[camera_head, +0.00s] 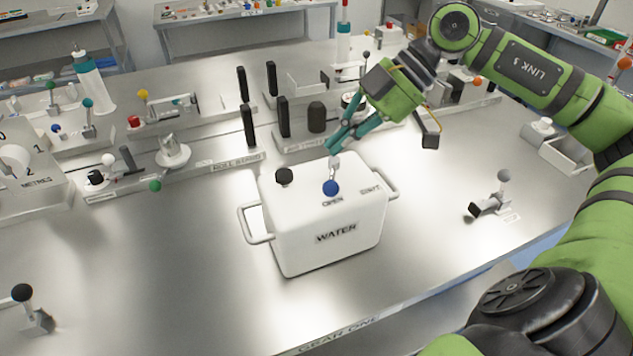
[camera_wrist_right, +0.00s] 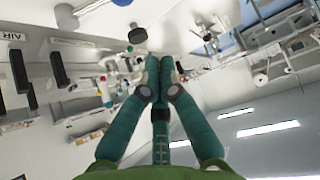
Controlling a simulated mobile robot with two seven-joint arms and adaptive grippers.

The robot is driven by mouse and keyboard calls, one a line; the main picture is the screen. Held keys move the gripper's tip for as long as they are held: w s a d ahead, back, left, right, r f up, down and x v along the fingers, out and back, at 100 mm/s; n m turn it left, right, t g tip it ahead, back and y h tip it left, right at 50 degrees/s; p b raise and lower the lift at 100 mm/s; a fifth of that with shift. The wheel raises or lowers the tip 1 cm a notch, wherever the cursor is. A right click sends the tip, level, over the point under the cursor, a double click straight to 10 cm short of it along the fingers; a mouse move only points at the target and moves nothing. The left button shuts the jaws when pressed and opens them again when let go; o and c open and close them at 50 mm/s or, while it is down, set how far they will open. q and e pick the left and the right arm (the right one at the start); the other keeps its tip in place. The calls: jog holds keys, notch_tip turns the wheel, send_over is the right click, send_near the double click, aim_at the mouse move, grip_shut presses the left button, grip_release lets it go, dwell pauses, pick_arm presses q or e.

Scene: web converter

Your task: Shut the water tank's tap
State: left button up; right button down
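The white water tank (camera_head: 322,238) stands on the metal table, with a side handle at each end and "WATER" on its front. On its top are a blue ball knob (camera_head: 330,187), a black knob (camera_head: 285,176) and the labels "OPEN" and "SHUT". The blue knob is beside "OPEN"; "SHUT" lies to its right. My right gripper (camera_head: 333,147) is above and behind the blue knob, and I cannot tell if it touches the tap. In the right wrist view its teal fingers (camera_wrist_right: 159,65) are together with nothing visible between them. My left gripper is not in view.
Black upright posts (camera_head: 249,125) and a rail stand behind the tank. A small lever with a grey ball (camera_head: 503,176) stands to the right, and a black-ball lever (camera_head: 22,292) at the front left. The table in front of the tank is clear.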

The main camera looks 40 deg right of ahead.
aim_at(332, 178)
jog(key=shift+w, duration=0.2)
jog(key=shift+a+f, duration=0.1)
jog(key=shift+f, duration=0.05)
jog(key=p+x, duration=0.1)
jog(key=x, duration=0.2)
jog(key=shift+a+p, duration=0.2)
jog(key=shift+p, duration=0.15)
jog(key=p+x, duration=0.2)
jog(key=x, duration=0.4)
jog(key=shift+w, duration=0.15)
jog(key=shift+d+f, duration=0.1)
jog(key=shift+f, duration=0.2)
jog(key=shift+d+f+p, duration=0.15)
jog(key=shift+d+p, duration=0.15)
jog(key=shift+d, duration=0.1)
jog(key=shift+s+d, duration=0.5)
jog(key=shift+d, duration=0.15)
jog(key=shift+s+d+f+p, duration=0.2)
jog(key=shift+s+d+p, duration=0.05)
jog(key=shift+d+p, duration=0.3)
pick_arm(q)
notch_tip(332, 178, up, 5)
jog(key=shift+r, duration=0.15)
